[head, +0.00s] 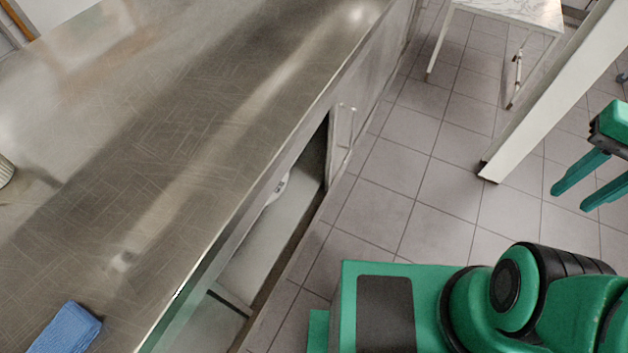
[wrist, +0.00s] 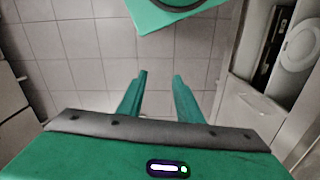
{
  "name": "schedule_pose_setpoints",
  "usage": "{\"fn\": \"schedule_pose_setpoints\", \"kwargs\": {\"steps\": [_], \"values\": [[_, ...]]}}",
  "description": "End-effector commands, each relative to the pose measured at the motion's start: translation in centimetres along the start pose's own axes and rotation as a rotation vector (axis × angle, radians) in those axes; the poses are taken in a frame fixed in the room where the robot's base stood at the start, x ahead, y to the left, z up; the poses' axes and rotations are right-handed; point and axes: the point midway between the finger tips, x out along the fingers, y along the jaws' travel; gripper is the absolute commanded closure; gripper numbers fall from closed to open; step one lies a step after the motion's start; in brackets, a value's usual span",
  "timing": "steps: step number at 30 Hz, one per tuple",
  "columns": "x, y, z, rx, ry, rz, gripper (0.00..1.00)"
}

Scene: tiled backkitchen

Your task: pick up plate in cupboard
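A white plate (head: 278,187) is partly visible inside the open cupboard (head: 262,240) under the metal counter. The counter edge hides most of it in the head view. In the wrist view, a round white plate (wrist: 299,46) shows at the right edge, on the cupboard's pale shelf. My gripper (head: 572,198) is at the right of the head view, over the floor and well apart from the cupboard. Its two green fingers are spread with nothing between them, as the wrist view also shows (wrist: 160,77).
The stainless counter (head: 170,130) fills the left, with a blue cloth or sponge (head: 65,330) near its front. A white post (head: 550,95) and a light-topped table (head: 515,12) stand at the back right. Tiled floor (head: 400,190) lies clear beside the cupboard.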

Motion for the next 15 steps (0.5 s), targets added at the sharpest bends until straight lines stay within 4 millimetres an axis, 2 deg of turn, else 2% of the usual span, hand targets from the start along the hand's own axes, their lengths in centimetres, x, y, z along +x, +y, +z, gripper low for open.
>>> {"fn": "schedule_pose_setpoints", "kwargs": {"steps": [5, 9, 15], "values": [[1.8, -2.8, -3.3, -0.125, -0.012, -0.003, 0.68], [4.4, -6.5, -6.2, -0.255, -0.022, -0.032, 0.68], [8.9, -12.7, -9.0, -0.426, -0.041, -0.111, 0.68]]}}
